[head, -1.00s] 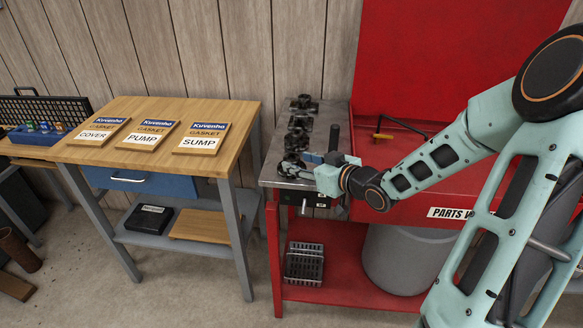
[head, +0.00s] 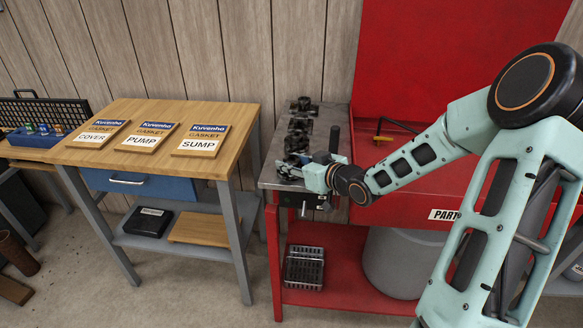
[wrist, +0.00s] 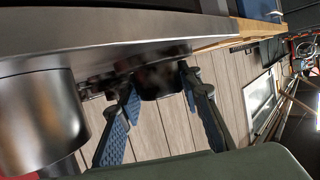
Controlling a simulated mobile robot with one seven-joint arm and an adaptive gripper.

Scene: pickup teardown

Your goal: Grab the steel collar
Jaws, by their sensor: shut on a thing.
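My gripper (head: 300,172) is at the front part of the steel-topped bench, at the nearest of several dark metal parts. In the wrist view, the blue-padded fingers (wrist: 160,82) stand on both sides of a dark, round metal piece, which I take as the steel collar (wrist: 160,80). The gripper is shut on it. The collar is close against the steel top, and I cannot tell whether it touches. In the head view my gripper mostly hides it.
More dark metal parts (head: 299,124) stand in a row behind on the steel top (head: 270,178). An upright dark cylinder (head: 334,138) stands close beside my gripper. The red parts washer (head: 400,205) is to the right. A wooden table with gasket boards (head: 148,136) is left.

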